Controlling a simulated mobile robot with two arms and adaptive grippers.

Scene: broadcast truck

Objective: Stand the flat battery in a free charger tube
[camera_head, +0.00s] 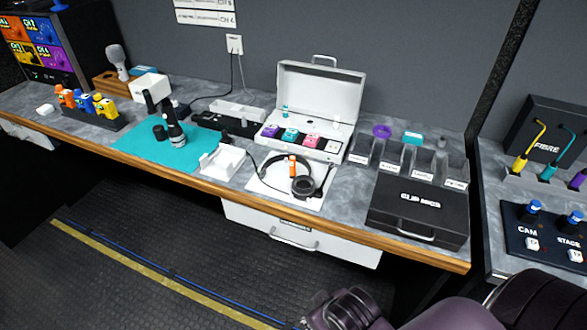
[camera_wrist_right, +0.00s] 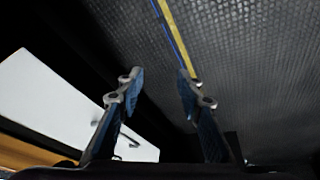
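My right gripper (camera_wrist_right: 158,88) is open and empty in the right wrist view, its two fingers apart above the dark floor. In the head view, my right arm shows low at the bottom right, clear of the bench. My left gripper is not in view. On the teal mat (camera_head: 136,148) stand a black-and-white handheld piece (camera_head: 176,136) and a short black cylinder (camera_head: 159,132). A low white-and-black unit (camera_head: 238,110) stands behind, and a white open holder (camera_head: 222,161) stands to the right. I cannot tell which item is the flat battery or which holds the charger tubes.
The bench (camera_head: 345,215) also bears an open white case (camera_head: 318,95), a headset (camera_head: 303,186), clear bins (camera_head: 392,158) and a black case (camera_head: 418,205). Colored items stand in a rack (camera_head: 96,118) at left. The floor (camera_head: 150,235) in front is clear.

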